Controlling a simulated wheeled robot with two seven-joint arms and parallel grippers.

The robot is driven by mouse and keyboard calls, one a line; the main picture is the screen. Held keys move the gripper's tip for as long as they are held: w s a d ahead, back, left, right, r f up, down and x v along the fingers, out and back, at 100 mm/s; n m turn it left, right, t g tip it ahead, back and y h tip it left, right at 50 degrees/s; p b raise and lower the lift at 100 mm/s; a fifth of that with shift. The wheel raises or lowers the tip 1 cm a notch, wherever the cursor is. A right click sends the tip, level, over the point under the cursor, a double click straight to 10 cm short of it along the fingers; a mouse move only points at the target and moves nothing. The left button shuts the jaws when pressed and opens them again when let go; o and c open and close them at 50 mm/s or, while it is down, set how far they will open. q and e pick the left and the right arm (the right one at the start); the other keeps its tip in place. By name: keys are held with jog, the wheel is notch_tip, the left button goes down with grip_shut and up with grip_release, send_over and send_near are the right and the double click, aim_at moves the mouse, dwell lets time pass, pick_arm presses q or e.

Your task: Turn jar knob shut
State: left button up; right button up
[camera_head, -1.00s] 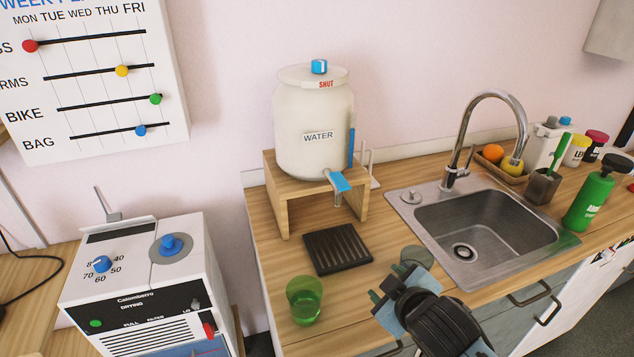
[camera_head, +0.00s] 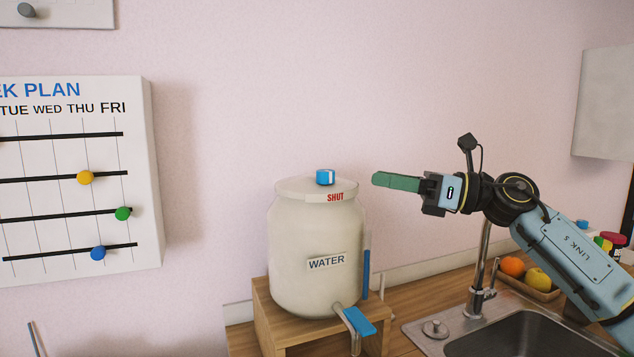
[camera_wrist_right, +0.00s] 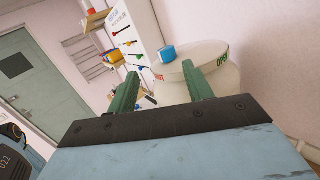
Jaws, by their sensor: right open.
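The cream water jar (camera_head: 315,235) stands upright on a wooden stand (camera_head: 268,318). A blue knob (camera_head: 325,177) sits on top of its lid (camera_head: 300,190), near the red word SHUT. My right gripper (camera_head: 376,180) is just right of the knob at about its height, apart from it, and points left. In the right wrist view its two green fingers (camera_wrist_right: 162,90) are spread and empty, with the knob (camera_wrist_right: 168,53) beyond and between them. The lid also shows in the right wrist view (camera_wrist_right: 195,58). My left gripper is in neither view.
The jar's blue-handled tap (camera_head: 358,320) points to the front. A sink (camera_head: 520,335) with a faucet (camera_head: 482,260) is on the right, beside a fruit tray (camera_head: 540,292). A week plan board (camera_head: 140,220) hangs on the left wall. The space above the lid is clear.

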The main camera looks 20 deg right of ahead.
aim_at(326, 170)
jog(key=shift+n+g+h, duration=0.3)
jog(key=shift+n+g, duration=0.2)
jog(key=shift+n, duration=0.3)
jog(key=p+x, duration=0.1)
jog(key=x, duration=0.3)
jog(key=r+p+x, duration=0.1)
jog(key=x, duration=0.1)
jog(key=shift+w+d+p, duration=0.1)
jog(key=shift+w+p, duration=0.2)
jog(key=shift+w, duration=0.2)
jog(key=x, duration=0.4)
jog(key=shift+d+f+p, duration=0.1)
jog(key=shift+p, duration=0.3)
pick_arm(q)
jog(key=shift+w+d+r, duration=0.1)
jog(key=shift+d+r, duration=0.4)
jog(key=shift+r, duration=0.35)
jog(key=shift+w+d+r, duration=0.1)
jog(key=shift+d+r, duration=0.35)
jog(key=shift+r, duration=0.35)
pick_arm(e)
jog(key=shift+w+a, duration=0.4)
jog(key=shift+a, duration=0.05)
jog(key=shift+f, duration=0.1)
